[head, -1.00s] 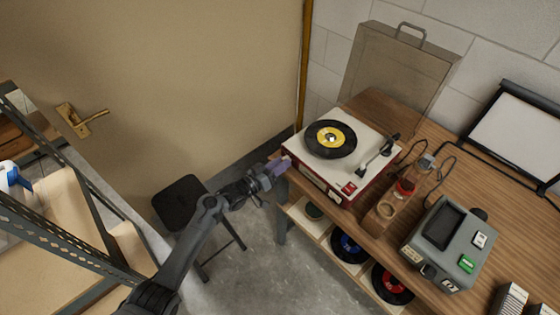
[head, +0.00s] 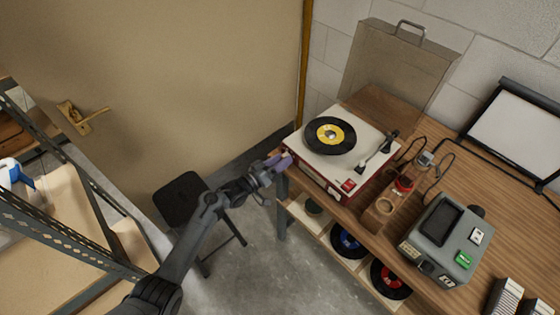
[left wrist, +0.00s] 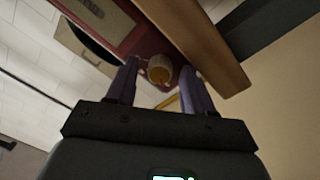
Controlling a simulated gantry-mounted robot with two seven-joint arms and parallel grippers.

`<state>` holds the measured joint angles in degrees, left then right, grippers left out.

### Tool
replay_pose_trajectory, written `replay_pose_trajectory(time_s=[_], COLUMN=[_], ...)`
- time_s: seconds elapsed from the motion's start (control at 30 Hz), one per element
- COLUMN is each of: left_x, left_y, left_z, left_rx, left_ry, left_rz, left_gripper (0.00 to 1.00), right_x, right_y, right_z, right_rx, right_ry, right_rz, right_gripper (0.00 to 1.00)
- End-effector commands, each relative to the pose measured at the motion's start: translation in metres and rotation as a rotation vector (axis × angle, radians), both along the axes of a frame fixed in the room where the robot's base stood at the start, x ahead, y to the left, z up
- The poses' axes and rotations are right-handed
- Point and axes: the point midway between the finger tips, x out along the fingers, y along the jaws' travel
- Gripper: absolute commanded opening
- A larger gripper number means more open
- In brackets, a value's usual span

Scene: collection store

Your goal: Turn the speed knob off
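The record player (head: 318,174) is a red and cream case with a black, yellow-labelled record (head: 330,137) on its platter. It stands on the wooden bench. A round knob (left wrist: 160,70) with a tan face shows in the left wrist view, beside the red case. My left gripper (head: 283,160) is at the player's front left corner in the head view. Its two purple fingers are open (left wrist: 159,88), one on each side of the knob, with gaps visible. I cannot make out the knob clearly in the head view. My right gripper is in neither view.
A wooden block (head: 378,214) with round holders and a grey device (head: 445,240) stand right of the player. The clear lid (head: 392,75) stands upright behind it. Records sit on the shelf below. A black stool (head: 182,200) stands under my left arm.

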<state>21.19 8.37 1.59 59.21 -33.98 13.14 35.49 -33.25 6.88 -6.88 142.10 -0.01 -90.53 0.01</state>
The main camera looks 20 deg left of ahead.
Motion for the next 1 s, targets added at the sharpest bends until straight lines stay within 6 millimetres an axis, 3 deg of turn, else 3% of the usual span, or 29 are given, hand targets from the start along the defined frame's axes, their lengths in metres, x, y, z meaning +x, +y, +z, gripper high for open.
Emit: replay_pose_trajectory(time_s=[0.43, 1.0], left_x=[-0.008, -0.084], left_y=[0.005, 0.046], left_z=[0.000, -0.003], left_rx=[0.001, 0.002], left_ry=[0.001, 0.001], left_rz=[0.002, 0.001], left_gripper=[0.54, 0.54], right_x=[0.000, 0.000], right_y=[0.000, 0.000], right_z=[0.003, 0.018], right_rx=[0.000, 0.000], right_ry=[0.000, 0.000], right_rz=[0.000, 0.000], right_gripper=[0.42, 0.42])
